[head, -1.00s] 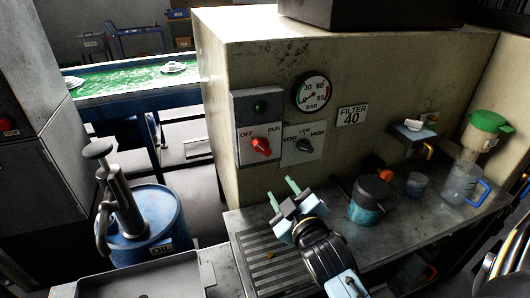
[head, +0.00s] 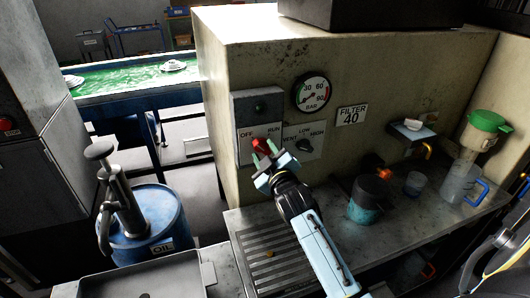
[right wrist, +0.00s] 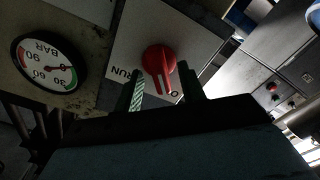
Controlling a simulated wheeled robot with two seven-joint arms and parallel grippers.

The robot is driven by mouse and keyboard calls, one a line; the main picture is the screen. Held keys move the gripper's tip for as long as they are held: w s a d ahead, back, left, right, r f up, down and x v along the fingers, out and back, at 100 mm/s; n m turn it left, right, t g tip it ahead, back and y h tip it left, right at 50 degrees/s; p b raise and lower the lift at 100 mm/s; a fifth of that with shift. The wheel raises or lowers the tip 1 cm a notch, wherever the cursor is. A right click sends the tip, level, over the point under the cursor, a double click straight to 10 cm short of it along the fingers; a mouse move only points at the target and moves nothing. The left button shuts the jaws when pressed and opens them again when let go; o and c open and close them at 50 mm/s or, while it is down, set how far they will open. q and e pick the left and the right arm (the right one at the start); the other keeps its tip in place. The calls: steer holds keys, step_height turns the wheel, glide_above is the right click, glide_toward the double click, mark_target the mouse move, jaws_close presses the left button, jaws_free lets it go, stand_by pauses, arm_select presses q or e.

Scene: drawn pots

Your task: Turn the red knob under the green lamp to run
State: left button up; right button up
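The red knob (head: 258,146) is on the grey switch panel (head: 244,111), below the dark green lamp (head: 259,107). My right gripper (head: 264,150) is in front of the knob and partly hides it in the head view. In the right wrist view the red knob (right wrist: 158,60) lies between the fingertips of my right gripper (right wrist: 162,80), with gaps on both sides. The fingers are open; I cannot tell how far they reach around the knob. The word RUN (right wrist: 121,73) shows upside down beside the knob. My left gripper is not in view.
The vent selector (head: 303,145) and pressure gauge (head: 312,93) are close by on the right. Below are a metal grate (head: 262,243), a dark cup (head: 368,199) and a clear jug (head: 459,183). A blue oil drum (head: 160,225) stands at left.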

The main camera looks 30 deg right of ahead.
steer(key=shift+w, duration=0.2)
jaws_close()
